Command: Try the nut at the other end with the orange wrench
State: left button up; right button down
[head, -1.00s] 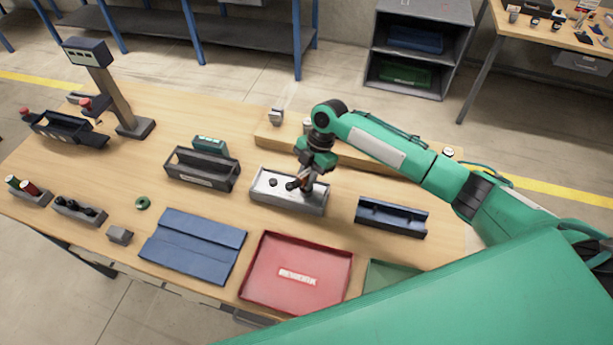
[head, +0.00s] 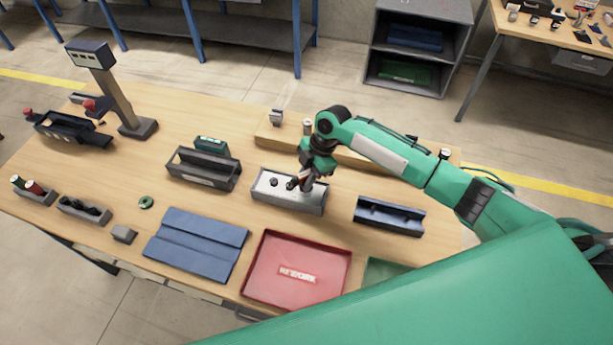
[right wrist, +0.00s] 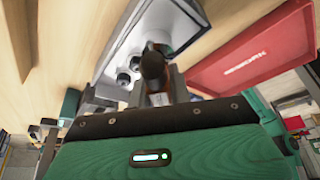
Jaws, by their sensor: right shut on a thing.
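My right gripper (head: 304,183) is over the right part of a grey block with a pale top (head: 287,193), pointing down. It is shut on a brownish-orange thing, probably the orange wrench (right wrist: 153,66), which shows end-on between the fingers in the right wrist view. Dark round nuts (head: 274,182) stand on the pale top; another dark one (head: 291,185) is close beside the gripper. In the right wrist view the block (right wrist: 150,30) lies just beyond the fingers. I cannot tell whether the wrench is seated on a nut. My left gripper is not in view.
A red tray (head: 252,292) and a blue mat (head: 197,245) lie in front. A blue holder (head: 389,216) stands right of the block, a dark open bin (head: 203,168) to its left. A wooden ledge (head: 270,135) runs behind. A scale-like post (head: 118,95) stands at far left.

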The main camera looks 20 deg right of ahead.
dwell(0.3)
jog(key=shift+f, duration=0.1)
jog(key=shift+n+b, duration=0.4)
jog(key=shift+n, duration=0.2)
jog(key=shift+r+p, duration=2)
jog(key=shift+r, duration=0.65)
